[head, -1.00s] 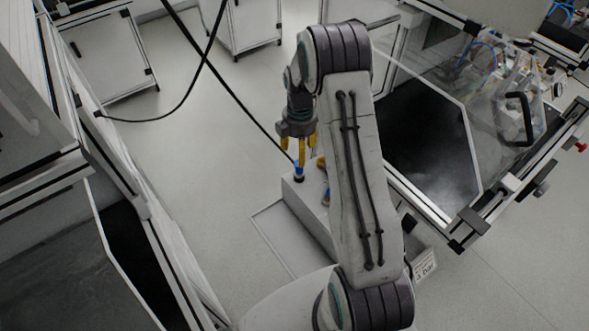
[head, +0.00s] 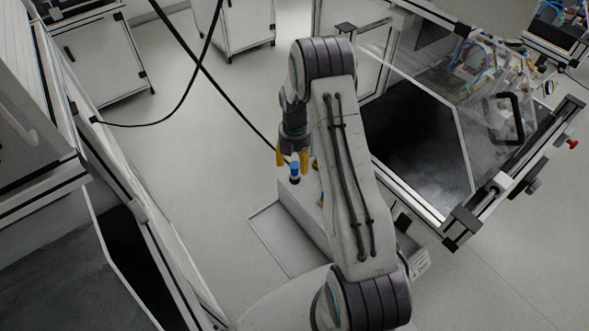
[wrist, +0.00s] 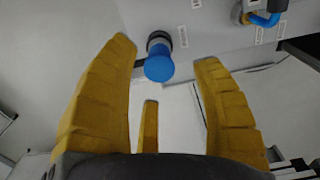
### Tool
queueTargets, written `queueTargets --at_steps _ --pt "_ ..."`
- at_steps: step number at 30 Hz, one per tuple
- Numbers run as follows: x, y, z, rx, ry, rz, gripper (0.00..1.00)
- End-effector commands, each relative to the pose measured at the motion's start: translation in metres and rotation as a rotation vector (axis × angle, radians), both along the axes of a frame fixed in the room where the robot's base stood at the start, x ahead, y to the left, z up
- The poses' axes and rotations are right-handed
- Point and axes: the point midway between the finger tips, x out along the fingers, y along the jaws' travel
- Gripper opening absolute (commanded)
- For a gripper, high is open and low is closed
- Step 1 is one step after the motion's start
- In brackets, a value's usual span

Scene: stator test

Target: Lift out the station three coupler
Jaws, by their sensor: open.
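A blue-capped coupler (head: 295,172) with a dark collar stands upright on the corner of a pale grey box. In the wrist view the coupler (wrist: 159,68) shows between the tips of the two large fingers, apart from both. My gripper (head: 291,160) points down over it with its yellow fingers spread and empty. In the wrist view my gripper (wrist: 163,55) shows three fingers. A second blue fitting, an elbow in a brass-coloured ring (wrist: 262,18), sits farther along the box. The small labels are too blurred to read, so I cannot confirm the station number.
The grey box (head: 299,212) stands on a flat floor plate (head: 270,235). A machine with a clear panel and black handle (head: 517,118) is close on the right. A framed cabinet (head: 75,150) stands left. Black cables cross above. Open floor (head: 190,150) lies between.

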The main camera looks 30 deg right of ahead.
Motion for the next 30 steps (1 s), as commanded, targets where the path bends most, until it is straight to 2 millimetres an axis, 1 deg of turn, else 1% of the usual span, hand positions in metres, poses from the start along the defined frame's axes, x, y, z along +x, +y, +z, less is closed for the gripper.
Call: queueTargets --at_steps 4,9,18,30 --pt "0.0 -0.001 -0.016 0.001 0.002 -0.001 0.6" --pt "0.001 -0.001 -0.026 0.0 -0.001 -0.001 0.6" --pt "0.001 -0.001 -0.028 0.0 -0.001 -0.001 0.6" --pt "0.001 0.0 -0.027 0.0 -0.001 -0.001 0.25"
